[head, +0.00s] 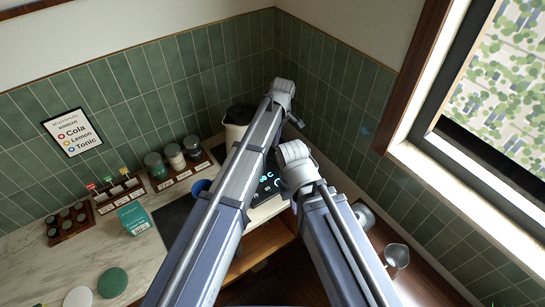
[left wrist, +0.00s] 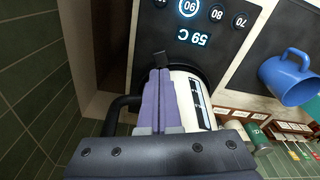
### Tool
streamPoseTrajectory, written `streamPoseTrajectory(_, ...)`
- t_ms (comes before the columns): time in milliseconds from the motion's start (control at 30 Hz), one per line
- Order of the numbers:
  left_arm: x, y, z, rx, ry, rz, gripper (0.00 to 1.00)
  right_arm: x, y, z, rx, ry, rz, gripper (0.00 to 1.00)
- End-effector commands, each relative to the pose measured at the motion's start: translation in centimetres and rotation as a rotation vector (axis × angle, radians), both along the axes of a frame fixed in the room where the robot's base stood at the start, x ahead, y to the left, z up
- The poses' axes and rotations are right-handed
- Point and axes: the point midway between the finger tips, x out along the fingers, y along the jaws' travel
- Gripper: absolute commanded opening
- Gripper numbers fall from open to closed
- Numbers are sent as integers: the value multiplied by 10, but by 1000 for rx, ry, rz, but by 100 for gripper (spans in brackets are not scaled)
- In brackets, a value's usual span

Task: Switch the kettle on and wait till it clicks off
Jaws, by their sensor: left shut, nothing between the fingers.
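The cream kettle (head: 234,132) with a dark top stands in the back corner, partly behind my left arm. The left wrist view shows its white body (left wrist: 190,90) with a dark level window and a black handle (left wrist: 118,112). A small black tab (left wrist: 160,58) sits just beyond my left gripper (left wrist: 160,72), which is shut and empty. I cannot tell whether the fingertips touch the tab. The control panel (left wrist: 198,18) reads 59 C, upside down here, and its 90 button is ringed in light. The panel (head: 266,186) also glows in the head view. My right gripper cannot be made out.
A blue mug (left wrist: 286,74) stands beside the panel on the counter. Jars (head: 175,157) in wooden racks, a green box (head: 134,217) and a sign (head: 73,132) are further left. Tiled walls close in the corner. The front-left marble has bare room.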

Motion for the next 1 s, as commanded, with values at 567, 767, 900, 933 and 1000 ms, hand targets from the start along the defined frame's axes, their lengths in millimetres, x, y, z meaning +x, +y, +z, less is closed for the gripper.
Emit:
streamPoseTrajectory(567,3,5,-61,0,0,-1,0,0,0,-61,-1,0,3,0)
streamPoseTrajectory(767,4,6,-69,0,0,-1,0,0,0,-69,-1,0,2,0)
streamPoseTrajectory(900,4,6,-68,0,0,-1,0,0,0,-68,-1,0,2,0)
streamPoseTrajectory(933,4,6,-68,0,0,-1,0,0,0,-68,-1,0,2,0)
streamPoseTrajectory(1000,4,6,-68,0,0,-1,0,0,0,-68,-1,0,2,0)
